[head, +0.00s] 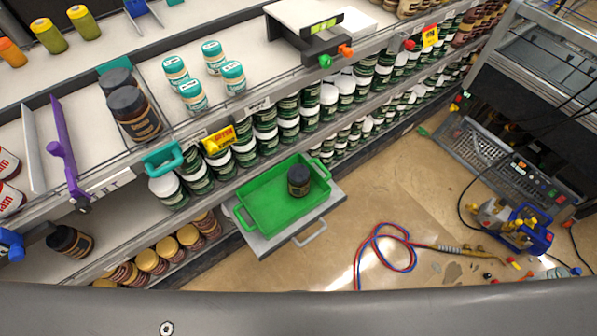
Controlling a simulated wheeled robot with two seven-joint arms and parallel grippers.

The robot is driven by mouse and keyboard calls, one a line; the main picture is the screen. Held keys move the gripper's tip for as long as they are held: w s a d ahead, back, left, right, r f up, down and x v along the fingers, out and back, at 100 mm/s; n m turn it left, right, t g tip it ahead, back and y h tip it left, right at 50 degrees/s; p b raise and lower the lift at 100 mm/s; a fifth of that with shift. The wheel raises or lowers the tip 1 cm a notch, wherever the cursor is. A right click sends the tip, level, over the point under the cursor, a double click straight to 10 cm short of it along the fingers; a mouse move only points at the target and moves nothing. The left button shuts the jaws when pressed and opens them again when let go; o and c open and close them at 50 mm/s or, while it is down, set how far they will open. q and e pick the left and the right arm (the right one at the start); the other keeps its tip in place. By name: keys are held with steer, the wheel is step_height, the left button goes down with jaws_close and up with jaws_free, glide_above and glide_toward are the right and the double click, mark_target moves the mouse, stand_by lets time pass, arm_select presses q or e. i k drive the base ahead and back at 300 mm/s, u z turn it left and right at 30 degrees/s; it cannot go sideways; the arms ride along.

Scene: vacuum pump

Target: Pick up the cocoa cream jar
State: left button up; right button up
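A dark jar (299,180) with a black lid and a brownish label stands in the right part of a green tray (262,222). Similar dark jars (134,113) stand on the upper shelf at the left, and another dark jar (70,241) lies tilted on the lower shelf at far left. The labels are too small to read, so I cannot tell which is the cocoa cream jar. Neither of my grippers shows in the head view.
The green tray rests on a grey platform (328,207) with a handle, against the shelf front. Teal-lidded jars (233,77) stand on the upper shelf. A red and blue hose (377,232) and a blue pump (528,230) lie on the floor at right. A grey bar (300,308) crosses the bottom.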

mark_target(298, 177)
steer(key=z, duration=2.35)
steer(key=i, duration=2.2)
steer(key=u, duration=2.9)
